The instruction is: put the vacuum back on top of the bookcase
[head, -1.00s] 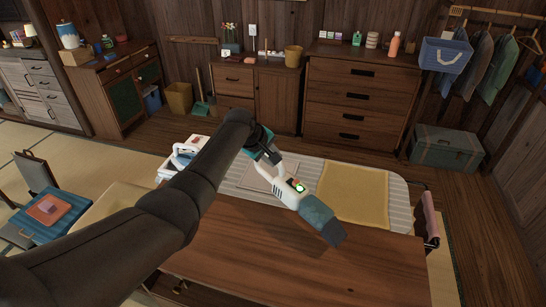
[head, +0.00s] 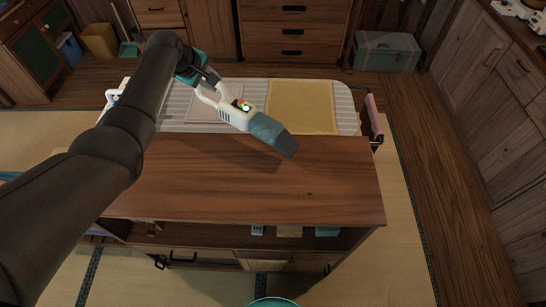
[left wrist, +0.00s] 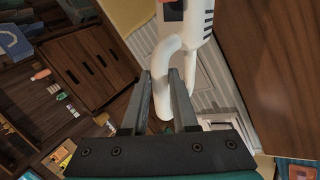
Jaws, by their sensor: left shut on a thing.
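The gap between nozzle and bookcase top is hard to judge. The bookcase top is bare. My right gripper is not in view.
Behind the bookcase stands a striped board (head: 345,112) with a yellow cloth (head: 300,105) on it. A pink thing (head: 374,117) is at its right end. A green trunk (head: 387,52) stands at the back. The teal rim of something round (head: 273,302) shows at the bottom edge.

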